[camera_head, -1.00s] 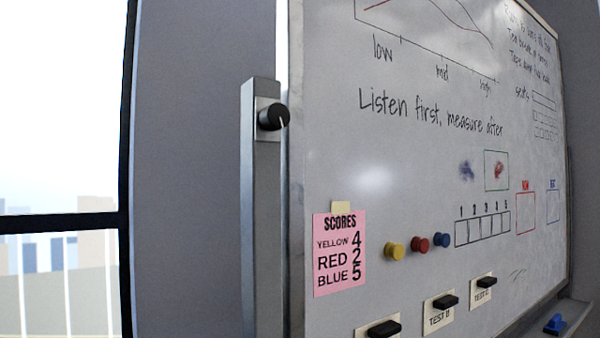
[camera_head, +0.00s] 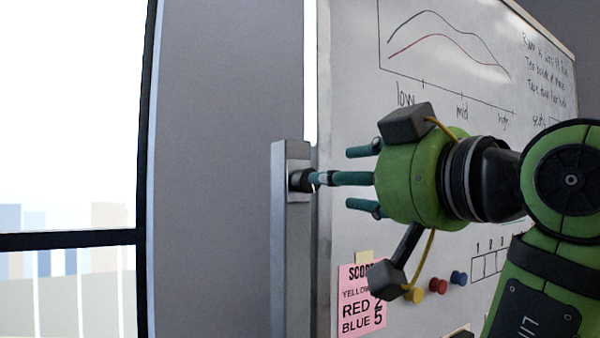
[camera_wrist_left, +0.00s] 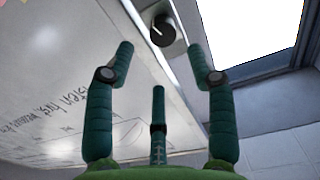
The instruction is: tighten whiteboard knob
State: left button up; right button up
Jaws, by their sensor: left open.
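The black knob (camera_head: 299,181) sits near the top of a grey post beside the left edge of the whiteboard (camera_head: 345,110). My left gripper (camera_head: 345,178) reaches in from the right with its green fingers spread open, pointing at the knob. In the head view one fingertip overlaps or nearly meets the knob's right side; contact is unclear. In the left wrist view the knob (camera_wrist_left: 164,30), with a white pointer line, shows beyond the open fingers (camera_wrist_left: 160,58), between the two outer ones. Nothing is held. My right gripper is not in view.
The grey post (camera_head: 291,255) runs down beside the board edge. A pink score sheet (camera_head: 352,300) and coloured magnets (camera_head: 438,285) are on the board below my gripper. A bright window (camera_head: 70,120) is at the left, past a plain grey wall panel (camera_head: 215,170).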

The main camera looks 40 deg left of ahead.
aim_at(306, 180)
pick_arm(q)
jog(key=p+x, duration=0.3)
jog(key=x, duration=0.4)
jog(key=shift+s, duration=0.35)
jog(key=shift+a, duration=0.1)
jog(key=shift+c, duration=0.8)
jog(key=c, duration=1)
